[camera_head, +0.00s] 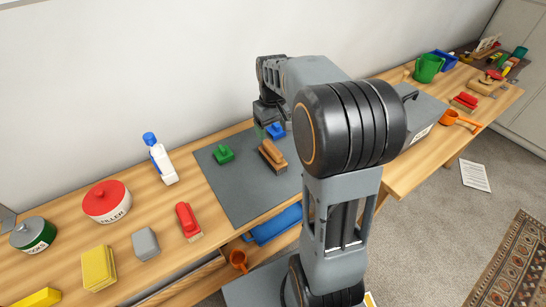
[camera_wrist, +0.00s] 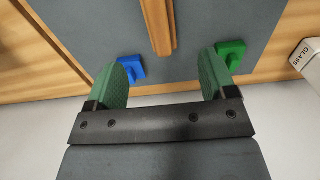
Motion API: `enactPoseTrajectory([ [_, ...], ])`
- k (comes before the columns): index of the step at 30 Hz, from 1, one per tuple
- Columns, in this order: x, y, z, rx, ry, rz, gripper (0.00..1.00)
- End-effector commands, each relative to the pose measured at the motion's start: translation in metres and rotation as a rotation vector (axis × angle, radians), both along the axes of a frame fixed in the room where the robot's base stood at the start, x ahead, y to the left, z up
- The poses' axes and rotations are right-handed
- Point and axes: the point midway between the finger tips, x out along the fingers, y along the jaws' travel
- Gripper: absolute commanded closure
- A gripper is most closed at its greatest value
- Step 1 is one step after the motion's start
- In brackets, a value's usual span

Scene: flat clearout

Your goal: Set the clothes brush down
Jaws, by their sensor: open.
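The clothes brush, a long brown wooden brush (camera_head: 272,155), lies on the grey mat (camera_head: 240,195) on the bench. In the wrist view its near end (camera_wrist: 160,28) shows at the top, lined up with the gap between my fingers. My gripper (camera_wrist: 164,75) is open with green finger pads and nothing between them. In the head view my gripper (camera_head: 266,128) is at the wall side of the brush, partly hidden by my arm. Whether a finger touches the brush, I cannot tell.
A blue block-like piece (camera_head: 276,130) and a green one (camera_head: 223,154) flank the brush on the mat. The mat's front part is clear.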

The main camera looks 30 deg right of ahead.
Motion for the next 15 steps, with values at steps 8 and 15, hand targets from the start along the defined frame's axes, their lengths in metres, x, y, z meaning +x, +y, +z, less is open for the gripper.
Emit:
enactPoseTrajectory([
  [8, 0.000, -0.002, -0.051, 0.001, 0.005, -0.003, 0.22],
  [15, 0.000, -0.003, -0.071, 0.001, 0.002, -0.004, 0.22],
])
